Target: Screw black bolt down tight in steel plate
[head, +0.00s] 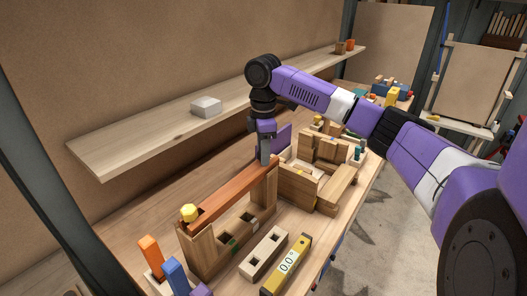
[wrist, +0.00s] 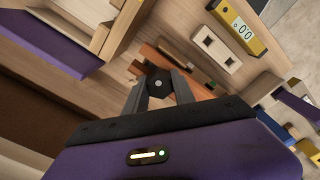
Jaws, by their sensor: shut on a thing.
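My gripper (head: 265,156) points down over the far end of a reddish-brown beam (head: 230,190) in the head view. In the wrist view my gripper (wrist: 159,85) has its two fingers closed around a black hexagonal head, which I take to be the black bolt (wrist: 158,82). A light spot shows at its middle. The bolt's shank is hidden below the head, so I cannot tell how deep it sits. I cannot pick out a steel plate; the surface under the bolt looks reddish-brown. In the head view the fingers hide the bolt.
A yellow bolt head (head: 188,212) stands at the beam's near end. A wooden block with square holes (head: 263,253) and a yellow level (head: 287,265) lie in front. Stacked wooden blocks (head: 318,175) stand close right of my gripper. A shelf (head: 150,140) runs behind.

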